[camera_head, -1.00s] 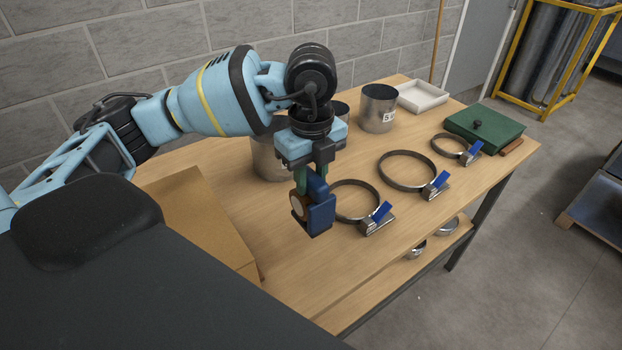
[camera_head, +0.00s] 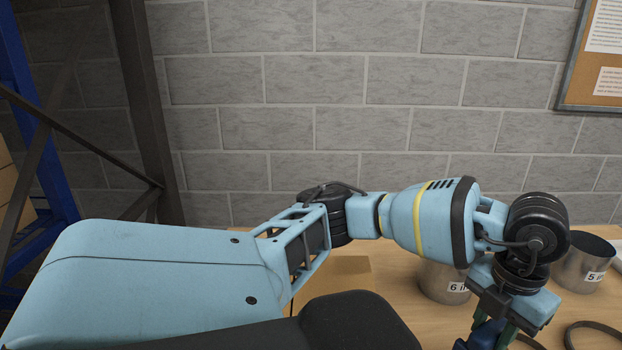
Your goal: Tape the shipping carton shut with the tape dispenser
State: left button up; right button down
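My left gripper (camera_head: 500,335) is at the bottom right of the head view, above the table. It is shut on the blue tape dispenser (camera_head: 483,338), of which only the top shows before the frame's lower edge cuts it off. A small tan part of the shipping carton (camera_head: 350,271) shows behind my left arm, to the left of the gripper. The rest of the carton is hidden by my arm and body, so its flaps cannot be judged. My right gripper is out of view.
A metal duct piece marked 6 (camera_head: 440,283) stands on the wooden table (camera_head: 400,318) just behind the gripper. Another, marked 5 (camera_head: 588,268), stands to the right. A clamp ring (camera_head: 596,328) lies at lower right. A grey block wall (camera_head: 400,130) closes off the back.

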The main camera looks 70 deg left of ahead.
pick_arm(q)
jog(key=m, duration=0.4)
jog(key=shift+d+f, duration=0.1)
jog(key=shift+d, duration=0.1)
jog(key=m, duration=0.5)
jog(key=shift+d+f, duration=0.1)
jog(key=shift+d, duration=0.1)
jog(key=m, duration=0.6)
jog(key=shift+d+f, duration=0.2)
jog(key=shift+d, duration=0.05)
jog(key=m, duration=0.3)
jog(key=shift+d+f+m, duration=0.1)
jog(key=shift+d+m, duration=0.05)
jog(key=shift+m, duration=0.25)
jog(key=m, duration=0.5)
jog(key=shift+d+f+m, duration=0.15)
jog(key=shift+d+m, duration=0.1)
jog(key=shift+m, duration=0.05)
jog(key=m, duration=0.3)
jog(key=shift+d+f+m, duration=0.15)
jog(key=shift+m, duration=0.15)
jog(key=m, duration=0.9)
jog(key=shift+d+f, duration=0.25)
jog(key=shift+d, duration=0.1)
